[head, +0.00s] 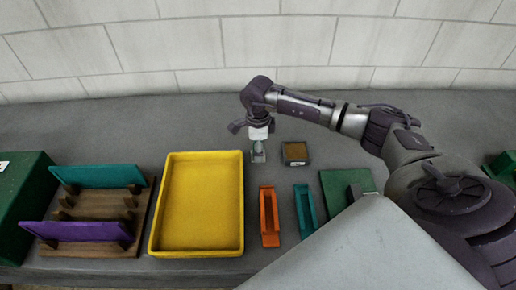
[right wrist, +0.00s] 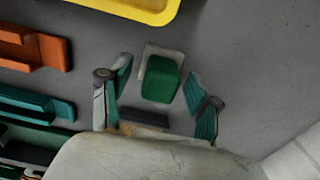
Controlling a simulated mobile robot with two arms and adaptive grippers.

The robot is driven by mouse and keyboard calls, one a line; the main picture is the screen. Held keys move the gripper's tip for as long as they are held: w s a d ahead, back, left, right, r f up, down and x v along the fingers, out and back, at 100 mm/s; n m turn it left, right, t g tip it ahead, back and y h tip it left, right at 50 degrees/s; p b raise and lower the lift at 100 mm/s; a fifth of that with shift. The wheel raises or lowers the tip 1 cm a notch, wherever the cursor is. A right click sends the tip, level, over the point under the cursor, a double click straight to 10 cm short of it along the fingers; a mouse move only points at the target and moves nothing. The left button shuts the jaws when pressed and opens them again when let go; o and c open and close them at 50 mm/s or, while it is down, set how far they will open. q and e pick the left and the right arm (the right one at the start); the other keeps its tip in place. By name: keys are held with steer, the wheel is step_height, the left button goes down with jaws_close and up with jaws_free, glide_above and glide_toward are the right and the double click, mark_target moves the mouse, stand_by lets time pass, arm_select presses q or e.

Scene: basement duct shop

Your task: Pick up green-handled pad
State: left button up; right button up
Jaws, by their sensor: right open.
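The green-handled pad (right wrist: 160,80) lies on the grey bench, with a green block handle on a pale grey base in the right wrist view. In the head view the pad (head: 259,157) is a small grey piece under my right gripper (head: 258,130), which partly hides it. In the right wrist view my right gripper (right wrist: 159,82) is open, with one teal-lined finger on each side of the handle and visible gaps between. I cannot tell the exact height of the fingers over the pad. My left gripper is not in view.
A yellow tray (head: 156,205) stands left of the pad. A small brown-topped box (head: 295,152) is close on its right. Orange (head: 269,217) and teal (head: 305,211) holders lie nearer. A wooden rack (head: 97,239) holds teal and purple panels. A tiled wall (head: 265,42) closes the back.

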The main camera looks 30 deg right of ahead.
steer(key=shift+f, duration=0.15)
jaws_close()
stand_by(0.4)
